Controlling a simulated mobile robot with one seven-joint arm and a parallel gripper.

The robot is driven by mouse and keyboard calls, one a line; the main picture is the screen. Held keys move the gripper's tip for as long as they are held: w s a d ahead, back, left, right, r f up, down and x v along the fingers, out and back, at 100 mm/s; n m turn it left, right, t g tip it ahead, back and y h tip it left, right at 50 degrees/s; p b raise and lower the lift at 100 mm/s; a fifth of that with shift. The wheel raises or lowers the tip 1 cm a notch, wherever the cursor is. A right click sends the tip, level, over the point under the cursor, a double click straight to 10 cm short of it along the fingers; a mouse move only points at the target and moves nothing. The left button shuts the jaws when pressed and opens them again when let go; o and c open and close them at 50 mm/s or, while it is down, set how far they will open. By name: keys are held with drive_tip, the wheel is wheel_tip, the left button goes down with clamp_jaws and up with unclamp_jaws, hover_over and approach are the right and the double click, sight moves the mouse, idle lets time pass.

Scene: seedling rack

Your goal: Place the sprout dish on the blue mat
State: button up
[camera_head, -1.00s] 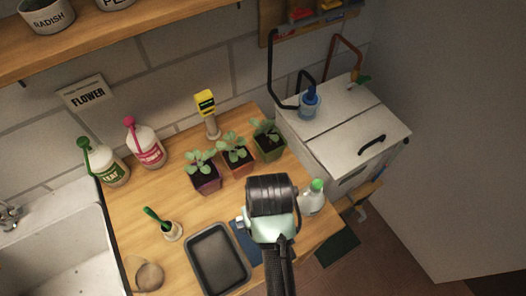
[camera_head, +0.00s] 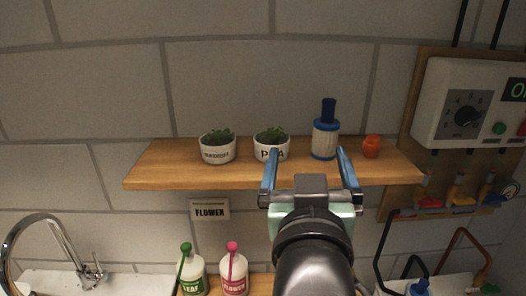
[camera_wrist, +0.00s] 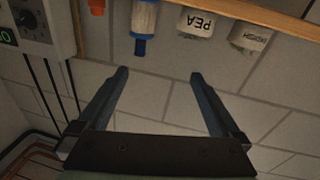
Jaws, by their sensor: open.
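Two white dishes with green sprouts stand on the wooden shelf (camera_head: 160,170): one lettered RADISH (camera_head: 218,156) on the left, one lettered PEA (camera_head: 284,152) to its right. Both show upside down in the wrist view, PEA (camera_wrist: 194,22) and RADISH (camera_wrist: 250,37). My gripper (camera_head: 308,152) is open and empty in front of the shelf, its left finger overlapping the PEA dish in the head view. In the wrist view my gripper (camera_wrist: 160,73) shows only wall between its fingers, apart from the dishes. The blue mat is out of view now.
A blue-and-white filter-like canister (camera_head: 325,139) and a small orange object (camera_head: 371,147) stand right of the dishes. A control box (camera_head: 468,105) hangs at the right. Two bottles, LEAF (camera_head: 192,279) and a pink-capped one (camera_head: 234,276), stand below the shelf.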

drive_tip(key=s+a+r+t, duration=0.2)
drive_tip(key=s+r+t, duration=0.1)
drive_tip(key=r, duration=0.4)
drive_tip(key=s+a+r+t+y, duration=0.1)
drive_tip(key=s+a+r+t, duration=0.1)
drive_tip(key=s+r, duration=0.3)
drive_tip(key=s+a+r+t+y, duration=0.1)
drive_tip(key=s+r+t, duration=0.3)
drive_tip(key=r, duration=0.5)
drive_tip(key=shift+a+r, duration=0.35)
drive_tip(key=shift+a, duration=0.15)
